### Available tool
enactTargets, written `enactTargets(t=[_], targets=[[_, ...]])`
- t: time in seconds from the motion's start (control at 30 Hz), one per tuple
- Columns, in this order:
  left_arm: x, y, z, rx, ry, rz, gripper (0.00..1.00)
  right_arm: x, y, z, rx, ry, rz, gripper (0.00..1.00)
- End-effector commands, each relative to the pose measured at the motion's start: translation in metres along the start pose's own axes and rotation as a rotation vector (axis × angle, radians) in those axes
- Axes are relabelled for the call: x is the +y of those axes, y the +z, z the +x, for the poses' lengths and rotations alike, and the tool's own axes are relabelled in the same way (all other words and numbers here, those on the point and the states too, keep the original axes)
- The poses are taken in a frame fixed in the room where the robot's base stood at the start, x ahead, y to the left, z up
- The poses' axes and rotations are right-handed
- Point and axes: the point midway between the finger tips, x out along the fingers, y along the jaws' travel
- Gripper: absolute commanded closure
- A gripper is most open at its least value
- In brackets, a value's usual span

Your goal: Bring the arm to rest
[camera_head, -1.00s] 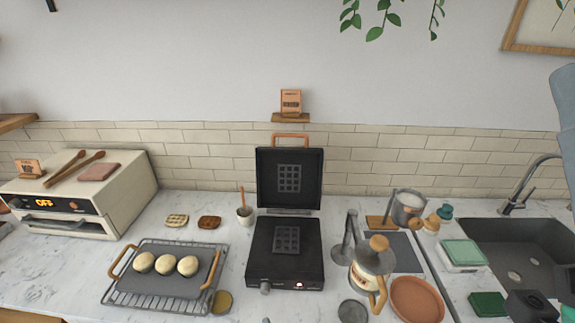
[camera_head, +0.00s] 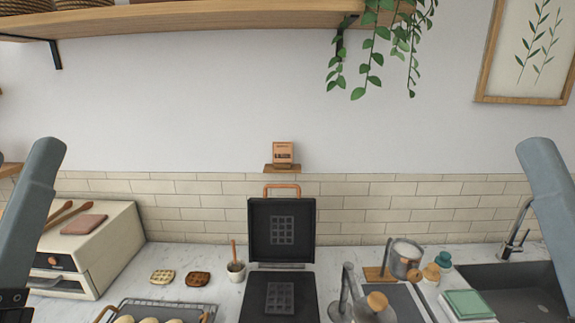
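A grey-blue link of my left arm (camera_head: 33,215) stands at the left edge, and a matching link of my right arm (camera_head: 548,205) stands at the right edge. Both are raised in front of the counter. The fingers of both grippers are outside the picture, so whether they hold anything does not show.
The waffle iron (camera_head: 282,230) stands open at the middle of the counter. A toaster oven (camera_head: 105,240) is at left, a rack with dough balls (camera_head: 165,307) at the bottom, and a sink (camera_head: 515,290) at right. A wooden shelf (camera_head: 180,20) hangs above.

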Motion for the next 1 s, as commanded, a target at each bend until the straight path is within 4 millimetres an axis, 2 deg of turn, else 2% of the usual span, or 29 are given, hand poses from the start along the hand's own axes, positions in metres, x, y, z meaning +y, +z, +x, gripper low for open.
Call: enactTargets(t=[0.03, 0.07, 0.1, 0.13, 0.27, 0.5, 0.6, 0.77, 1.0], targets=[[0.018, -0.023, -0.012, 0.058, 0.08, 0.0, 0.34, 0.0, 0.0, 0.0, 0.0, 0.0, 0.0, 0.5], [0.029, -0.024, -0.013, 0.064, 0.126, 0.039, 0.34, 0.0, 0.0, 0.0, 0.0, 0.0, 0.0, 0.5], [0.029, -0.043, 0.009, 0.059, 0.113, 0.072, 0.34, 0.0, -0.019, 0.021, -0.003, 0.0, 0.0, 0.5], [0.031, -0.053, 0.02, 0.057, 0.111, 0.069, 0.34, 0.0, -0.029, 0.033, -0.003, 0.0, 0.0, 0.5], [0.037, -0.087, 0.054, 0.055, 0.11, 0.067, 0.34, 0.0, -0.064, 0.069, 0.002, 0.0, 0.0, 0.5], [0.05, -0.164, 0.13, 0.053, 0.109, 0.066, 0.34, 0.001, -0.138, 0.149, 0.0, 0.0, 0.0, 0.5], [0.054, -0.189, 0.155, 0.052, 0.109, 0.066, 0.34, 0.001, -0.163, 0.176, 0.001, 0.0, 0.0, 0.5], [0.057, -0.207, 0.173, 0.051, 0.109, 0.066, 0.34, 0.001, -0.18, 0.195, 0.0, 0.0, 0.0, 0.5], [0.057, -0.206, 0.171, 0.052, 0.108, 0.066, 0.34, 0.001, -0.178, 0.193, -0.001, 0.0, 0.0, 0.5]])
